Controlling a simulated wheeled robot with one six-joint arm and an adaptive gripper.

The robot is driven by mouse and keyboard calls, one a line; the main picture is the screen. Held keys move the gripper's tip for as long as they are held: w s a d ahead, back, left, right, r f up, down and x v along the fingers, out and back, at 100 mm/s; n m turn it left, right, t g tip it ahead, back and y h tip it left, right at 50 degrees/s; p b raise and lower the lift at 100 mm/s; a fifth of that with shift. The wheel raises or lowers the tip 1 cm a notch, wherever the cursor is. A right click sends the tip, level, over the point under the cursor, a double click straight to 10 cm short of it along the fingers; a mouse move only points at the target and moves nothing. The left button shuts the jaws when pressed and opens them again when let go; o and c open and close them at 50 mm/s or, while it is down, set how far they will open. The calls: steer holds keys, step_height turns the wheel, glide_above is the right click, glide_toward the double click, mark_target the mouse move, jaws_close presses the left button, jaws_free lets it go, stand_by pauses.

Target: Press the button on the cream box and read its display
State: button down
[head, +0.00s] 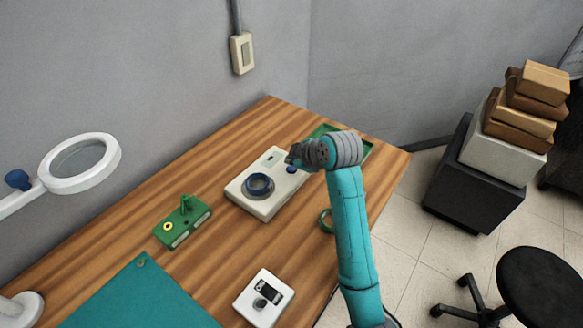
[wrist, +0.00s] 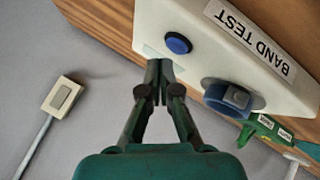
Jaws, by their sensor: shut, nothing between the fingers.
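The cream box (head: 240,193) lies on the wooden bench, with a dark blue ring (head: 258,186) on its top. Its blue button (head: 291,169) is beside my gripper (head: 293,158) in the head view. A small pale green display (head: 273,154) sits near the box's far edge; no reading can be made out. In the wrist view, a "BAND TEST" label appears upside down on the box (wrist: 205,55). My gripper (wrist: 159,72) is shut and empty, its fingertips just below the blue button (wrist: 178,43) in the picture. I cannot tell whether they touch the box.
A green device (head: 183,222) stands left of the box. A white box (head: 263,298) with a dark window and knob is at the front. A green tray (head: 325,130) lies behind my arm, and a green ring (head: 327,220) beside it. A magnifier lamp (head: 80,163) overhangs the left.

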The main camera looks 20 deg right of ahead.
mark_target(293, 169)
steer(key=shift+f, duration=0.85)
stand_by(1.1)
steer(key=shift+r, duration=0.85)
steer(key=shift+r, duration=2.55)
